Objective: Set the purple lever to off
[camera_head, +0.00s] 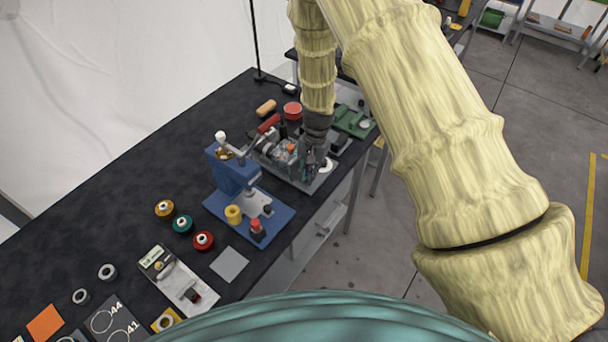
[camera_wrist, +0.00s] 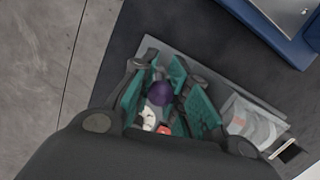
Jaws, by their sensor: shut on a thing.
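The purple lever's round knob (camera_wrist: 160,93) shows in the wrist view, between the teal-padded fingers of my gripper (camera_wrist: 168,82). My gripper is shut on the lever. Its shaft and base are mostly hidden by the fingers. In the head view my gripper (camera_head: 313,164) reaches down at the front right of a grey machine (camera_head: 276,152) on the black table. The purple knob cannot be made out there. The lever's exact angle cannot be told.
A blue press (camera_head: 232,172) stands close to the left of my gripper, and its base shows in the wrist view (camera_wrist: 268,32). A green device (camera_head: 352,122) is behind to the right. The black table's (camera_head: 110,190) front edge is near.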

